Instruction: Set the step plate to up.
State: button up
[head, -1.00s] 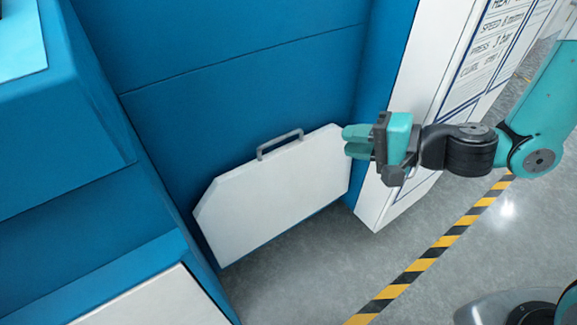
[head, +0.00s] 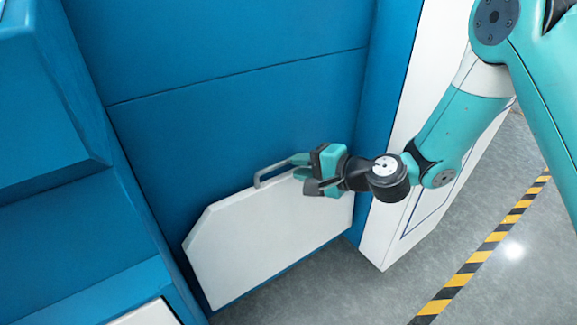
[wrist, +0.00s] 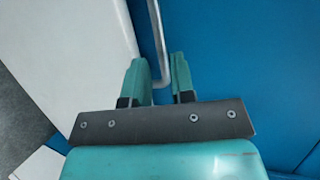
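The step plate (head: 265,245) is a white panel with a cut corner, standing steeply in front of the blue machine in the head view. A grey bar handle (head: 268,176) is on its top edge. My gripper (head: 298,166) is at the right end of this handle. In the wrist view the handle bar (wrist: 158,40) runs between the two teal fingers (wrist: 159,78), with a small gap beside it. The fingers are open around the bar. The plate's white face (wrist: 65,45) shows at left there. Its lower hinge side is not clear.
The blue machine wall (head: 230,110) is right behind the plate. A blue ledge (head: 90,290) juts out at left, and a white panel (head: 395,215) stands at right.

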aim_at(284, 164)
jog(key=shift+x, duration=1.85)
